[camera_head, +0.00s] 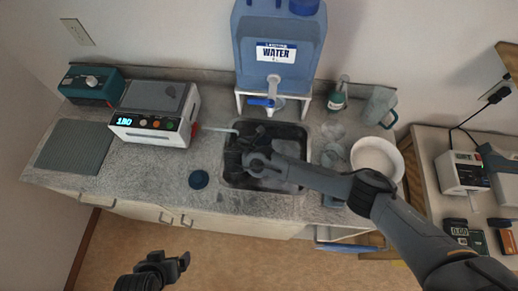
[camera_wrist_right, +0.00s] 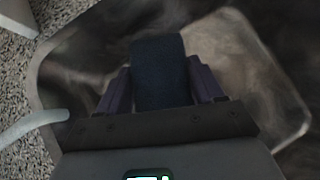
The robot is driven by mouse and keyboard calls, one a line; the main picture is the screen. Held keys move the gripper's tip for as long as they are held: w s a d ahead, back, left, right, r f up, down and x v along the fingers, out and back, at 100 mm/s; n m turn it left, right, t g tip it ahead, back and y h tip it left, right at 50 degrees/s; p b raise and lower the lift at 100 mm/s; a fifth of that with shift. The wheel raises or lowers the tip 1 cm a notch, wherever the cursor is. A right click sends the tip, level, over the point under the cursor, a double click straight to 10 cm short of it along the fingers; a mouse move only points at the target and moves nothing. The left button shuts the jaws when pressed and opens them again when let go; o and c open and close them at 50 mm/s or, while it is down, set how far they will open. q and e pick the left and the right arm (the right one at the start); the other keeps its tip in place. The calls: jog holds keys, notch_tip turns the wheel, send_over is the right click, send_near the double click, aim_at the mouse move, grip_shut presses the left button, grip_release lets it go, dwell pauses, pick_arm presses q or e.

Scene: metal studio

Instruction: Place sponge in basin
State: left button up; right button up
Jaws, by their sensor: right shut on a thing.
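The basin (camera_head: 236,178) is a dark, rectangular sink set into the counter. Its shiny grey-brown inside fills much of the right wrist view (camera_wrist_right: 235,55). My right gripper (camera_head: 252,162) reaches over the basin from the right. In the right wrist view, its two purple-grey fingers are shut on a dark blue sponge (camera_wrist_right: 160,70), held above or within the basin; the exact height is unclear. The sponge is not distinct in the head view. My left gripper (camera_head: 183,262) is above the floor, in front of the counter; its jaw opening is unclear.
A blue water jug (camera_head: 280,28) stands on a white rack behind the basin.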

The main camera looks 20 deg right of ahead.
notch_tip(320, 180, down, 3)
jog(key=shift+f, duration=0.35)
jog(key=shift+f, duration=0.1)
jog(key=shift+f, duration=0.15)
jog(key=o, duration=1.1)
